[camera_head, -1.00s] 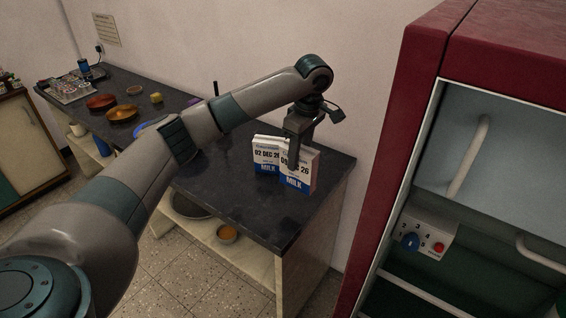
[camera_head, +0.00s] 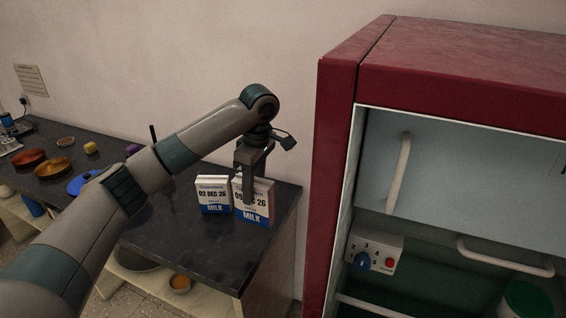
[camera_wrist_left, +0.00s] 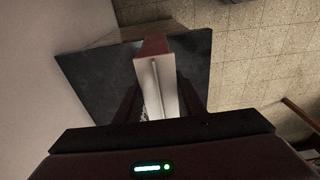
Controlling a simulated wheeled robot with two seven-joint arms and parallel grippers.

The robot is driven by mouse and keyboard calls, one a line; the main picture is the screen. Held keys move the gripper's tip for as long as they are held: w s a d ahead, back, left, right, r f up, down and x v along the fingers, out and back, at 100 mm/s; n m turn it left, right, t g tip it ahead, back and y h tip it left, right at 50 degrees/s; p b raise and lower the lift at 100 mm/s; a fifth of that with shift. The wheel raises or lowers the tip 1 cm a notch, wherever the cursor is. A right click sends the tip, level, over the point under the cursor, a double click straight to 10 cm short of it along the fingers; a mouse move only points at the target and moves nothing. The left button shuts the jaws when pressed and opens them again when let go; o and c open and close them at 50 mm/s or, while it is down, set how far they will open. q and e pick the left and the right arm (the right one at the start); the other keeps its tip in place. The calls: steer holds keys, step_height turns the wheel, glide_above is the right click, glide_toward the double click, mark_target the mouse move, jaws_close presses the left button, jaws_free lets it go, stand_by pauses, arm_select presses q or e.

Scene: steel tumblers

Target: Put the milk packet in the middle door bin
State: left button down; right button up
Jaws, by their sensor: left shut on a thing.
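Two white and blue milk packets stand side by side near the right end of the dark counter (camera_head: 190,245). The left one (camera_head: 213,195) reads 02 DEC 26. The right, nearer one (camera_head: 256,217) has a date partly covered by a gripper finger. My left gripper (camera_head: 250,195) points down and is shut on this nearer packet, which is upright. In the left wrist view the held packet (camera_wrist_left: 152,85) is between the fingers. I cannot tell whether it is clear of the counter. The door bins cannot be made out. My right gripper is not in view.
A red fridge (camera_head: 335,150) with its pale interior showing stands right of the counter, across a gap. Inside are a control panel (camera_head: 374,252) and a green-lidded container (camera_head: 525,298). Bowls (camera_head: 53,168) and a blue plate (camera_head: 88,182) lie at the counter's left.

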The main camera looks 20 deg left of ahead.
arm_select(q)
steer(key=shift+r, duration=0.1)
steer(key=shift+s+d+r+m, duration=0.15)
steer(key=shift+s+d+m, duration=0.2)
steer(key=shift+m, duration=0.25)
steer(key=s+d+m, duration=0.4)
steer(key=s+m, duration=0.4)
steer(key=s+d+m+t+h, duration=0.1)
steer(key=s+d+m, duration=0.3)
steer(key=s+m, duration=0.4)
steer(key=shift+r, duration=0.35)
steer(key=shift+s+d, duration=0.1)
stand_by(0.9)
